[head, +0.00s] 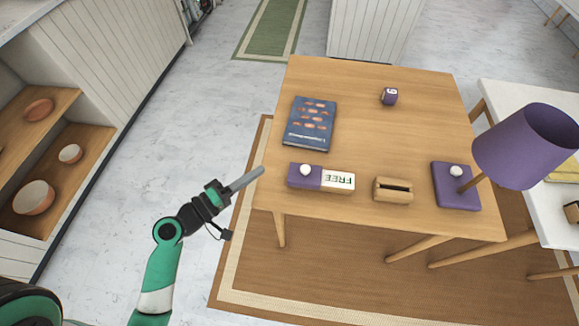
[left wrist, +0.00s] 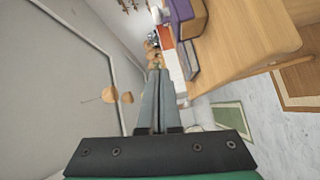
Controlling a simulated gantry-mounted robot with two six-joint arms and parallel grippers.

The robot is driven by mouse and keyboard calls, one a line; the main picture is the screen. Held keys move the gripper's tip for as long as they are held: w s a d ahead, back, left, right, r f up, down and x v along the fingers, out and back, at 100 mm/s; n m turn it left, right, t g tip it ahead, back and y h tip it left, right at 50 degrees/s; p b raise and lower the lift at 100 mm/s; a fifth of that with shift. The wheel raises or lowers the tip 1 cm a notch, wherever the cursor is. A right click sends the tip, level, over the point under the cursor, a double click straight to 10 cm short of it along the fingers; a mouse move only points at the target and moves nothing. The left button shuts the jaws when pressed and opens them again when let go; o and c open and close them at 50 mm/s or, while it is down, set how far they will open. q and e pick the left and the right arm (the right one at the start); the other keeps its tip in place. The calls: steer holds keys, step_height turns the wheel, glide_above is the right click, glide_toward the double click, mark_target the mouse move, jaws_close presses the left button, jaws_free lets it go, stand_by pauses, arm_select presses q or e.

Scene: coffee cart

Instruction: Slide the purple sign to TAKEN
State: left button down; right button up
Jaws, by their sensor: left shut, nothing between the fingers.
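The purple sign (head: 306,182) lies near the table's front left corner. Its purple sliding cover, with a white knob on top, sits at the left end of a wooden block. The white panel (head: 339,180) to its right shows FREE, upside down in the picture; no TAKEN lettering is visible. My left gripper (head: 260,171) is shut and empty, just left of the table edge and apart from the sign. The left wrist view shows its closed fingers (left wrist: 158,75), with a purple and wooden piece (left wrist: 182,12) beyond, probably the sign. My right gripper is not in view.
On the table (head: 365,130) are a blue book (head: 309,123), a small purple cube (head: 389,96), a slotted wooden block (head: 393,190) right of the sign, and a purple lamp (head: 525,145) with a knobbed base. Shelves with bowls stand at left. The table's middle is clear.

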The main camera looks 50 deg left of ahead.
mark_target(290, 173)
arm_select(q)
steer(key=w, duration=0.7)
steer(key=shift+w+f+b, duration=0.15)
steer(key=shift+w+b, duration=0.2)
steer(key=shift+b, duration=0.05)
steer(key=d, duration=0.3)
steer(key=shift+w+d+f, duration=0.3)
steer(key=shift+d+f, duration=0.1)
steer(key=shift+w, duration=0.1)
